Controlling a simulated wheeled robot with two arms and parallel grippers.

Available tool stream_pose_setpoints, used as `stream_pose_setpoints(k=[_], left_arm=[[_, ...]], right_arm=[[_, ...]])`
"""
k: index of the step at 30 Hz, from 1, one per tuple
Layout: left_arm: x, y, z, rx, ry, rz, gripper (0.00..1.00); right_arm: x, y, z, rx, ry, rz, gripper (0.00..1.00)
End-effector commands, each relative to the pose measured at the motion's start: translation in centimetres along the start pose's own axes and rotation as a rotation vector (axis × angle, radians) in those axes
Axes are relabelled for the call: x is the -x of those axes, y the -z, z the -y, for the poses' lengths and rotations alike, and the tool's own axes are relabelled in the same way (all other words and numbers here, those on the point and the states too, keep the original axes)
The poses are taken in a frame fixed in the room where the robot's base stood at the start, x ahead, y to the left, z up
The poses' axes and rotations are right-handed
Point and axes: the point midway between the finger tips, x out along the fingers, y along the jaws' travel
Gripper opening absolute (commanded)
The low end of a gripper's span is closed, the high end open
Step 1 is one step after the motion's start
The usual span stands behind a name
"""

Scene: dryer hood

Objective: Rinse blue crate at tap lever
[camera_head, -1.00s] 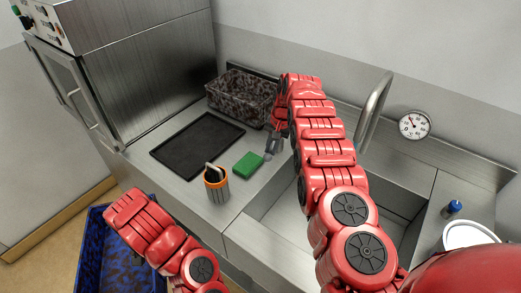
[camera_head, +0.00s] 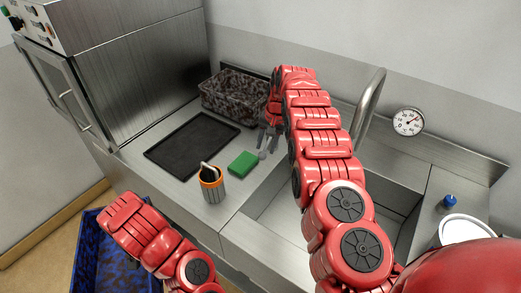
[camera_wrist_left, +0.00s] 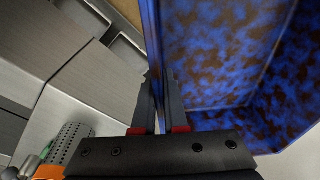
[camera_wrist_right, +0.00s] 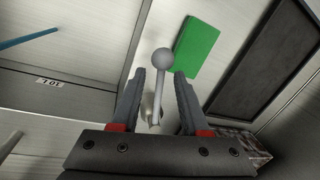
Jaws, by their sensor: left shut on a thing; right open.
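The blue crate (camera_head: 92,245), mottled blue and dark, is at the lower left of the head view, in front of the counter and partly hidden by my left arm. In the left wrist view my left gripper (camera_wrist_left: 160,88) is shut on the wall of the crate (camera_wrist_left: 225,50). The tap lever (camera_wrist_right: 157,95), a thin grey rod with a ball knob, stands between the open fingers of my right gripper (camera_wrist_right: 158,78). In the head view the right gripper (camera_head: 268,138) is at the sink's left rim, with the lever knob (camera_head: 262,154) just below its fingers.
The sink (camera_head: 270,210) lies under my right arm, with a curved spout (camera_head: 368,105) behind it. A green sponge (camera_head: 243,163), an orange-rimmed holder (camera_head: 212,188), a black tray (camera_head: 190,143) and a dark speckled basket (camera_head: 232,95) occupy the left counter. A dial (camera_head: 408,121) is on the wall.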

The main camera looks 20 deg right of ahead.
Motion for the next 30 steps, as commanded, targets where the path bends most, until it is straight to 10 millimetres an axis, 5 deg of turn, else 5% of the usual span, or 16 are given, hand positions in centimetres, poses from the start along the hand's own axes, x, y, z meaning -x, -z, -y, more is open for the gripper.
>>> stream_pose_setpoints(k=[15, 30], left_arm=[[-2.4, -0.3, 0.0, 0.0, 0.001, -0.001, 0.0], [-2.8, -0.4, 0.0, 0.0, 0.001, -0.001, 0.0]], right_arm=[[8.3, -0.4, 0.3, 0.003, 0.0, 0.001, 0.45], [10.2, -0.7, 0.4, 0.006, -0.002, 0.006, 0.45]])
